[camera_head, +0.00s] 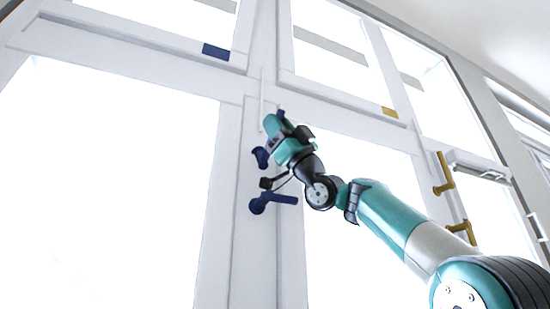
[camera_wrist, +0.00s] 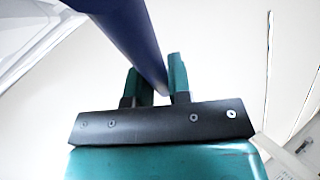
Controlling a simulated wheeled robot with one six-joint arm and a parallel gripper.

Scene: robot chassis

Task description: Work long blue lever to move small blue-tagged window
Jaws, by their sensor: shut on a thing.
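The long blue lever (camera_wrist: 130,35) runs between the two teal fingers of my gripper (camera_wrist: 153,65) in the wrist view. The gripper is shut on it. In the head view the lever's blue base (camera_head: 260,157) shows on the white post, left of my gripper (camera_head: 274,128); the gripper hides most of the lever. A thin white rod (camera_head: 262,95) runs up the post above. The small upper-left window bears a blue tag (camera_head: 216,51) on its lower frame. I cannot tell if that window is ajar.
A second blue handle (camera_head: 275,199) sits lower on the post, close under my wrist. A yellow tag (camera_head: 390,112) marks the upper-right window. Yellow handles (camera_head: 443,174) are on the frame at the right. Large bright panes lie on both sides of the post.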

